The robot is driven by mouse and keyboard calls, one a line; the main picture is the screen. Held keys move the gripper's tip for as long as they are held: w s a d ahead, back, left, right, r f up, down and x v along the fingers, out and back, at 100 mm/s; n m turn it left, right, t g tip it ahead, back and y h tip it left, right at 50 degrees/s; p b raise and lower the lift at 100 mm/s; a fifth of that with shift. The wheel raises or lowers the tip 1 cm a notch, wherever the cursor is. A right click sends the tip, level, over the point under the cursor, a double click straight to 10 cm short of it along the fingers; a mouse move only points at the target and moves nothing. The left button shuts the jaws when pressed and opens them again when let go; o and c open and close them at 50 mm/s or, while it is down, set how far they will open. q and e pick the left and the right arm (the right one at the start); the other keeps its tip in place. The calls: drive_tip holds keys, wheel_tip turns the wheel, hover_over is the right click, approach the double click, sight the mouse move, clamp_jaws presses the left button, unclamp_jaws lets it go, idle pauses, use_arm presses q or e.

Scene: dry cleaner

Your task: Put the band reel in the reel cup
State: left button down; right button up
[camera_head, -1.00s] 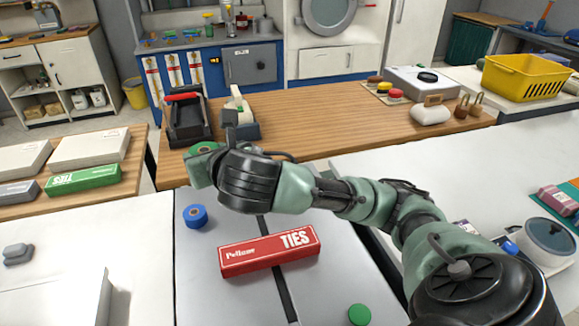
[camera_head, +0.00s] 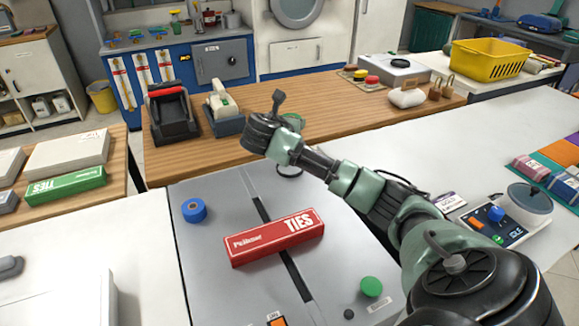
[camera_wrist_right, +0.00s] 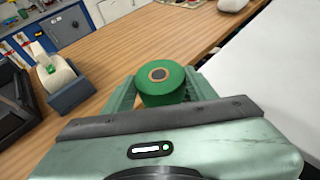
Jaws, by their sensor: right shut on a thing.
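A green band reel (camera_wrist_right: 162,84) with a tan core sits between the fingers of my right gripper (camera_wrist_right: 160,92), which is shut on it. In the head view the wrist hides most of the gripper, and a bit of the green reel (camera_head: 294,119) shows behind it, over the wooden counter's front part. A dark round rim (camera_head: 289,172) shows just below my right arm at the grey machine's back edge. It may be the reel cup, but the arm partly covers it and I cannot tell. My left gripper is not in view.
A blue reel (camera_head: 194,210) and a red TIES box (camera_head: 275,237) lie on the grey machine top (camera_head: 225,285). A tape dispenser (camera_head: 223,110) and a black holder (camera_head: 172,115) stand on the wooden counter (camera_head: 325,105). The white table (camera_head: 470,140) at right has free room.

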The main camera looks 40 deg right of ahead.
sight(289, 173)
wheel_tip(289, 173, down, 15)
drive_tip(key=shift+f+b, duration=0.1)
drive_tip(key=shift+b, duration=0.35)
drive_tip(key=shift+s+a+f, duration=0.1)
drive_tip(key=shift+a+f, duration=0.1)
drive_tip(key=shift+f, duration=0.35)
drive_tip(key=o, duration=1.4)
drive_tip(key=shift+a+f, duration=0.1)
drive_tip(key=shift+f, duration=0.1)
drive_tip(key=shift+r, duration=0.3)
drive_tip(key=shift+s+a+r, duration=0.1)
drive_tip(key=shift+r, duration=0.15)
drive_tip(key=v, duration=0.7)
drive_tip(key=r+v, duration=0.1)
drive_tip(key=v, duration=0.3)
drive_tip(key=shift+p, duration=0.4)
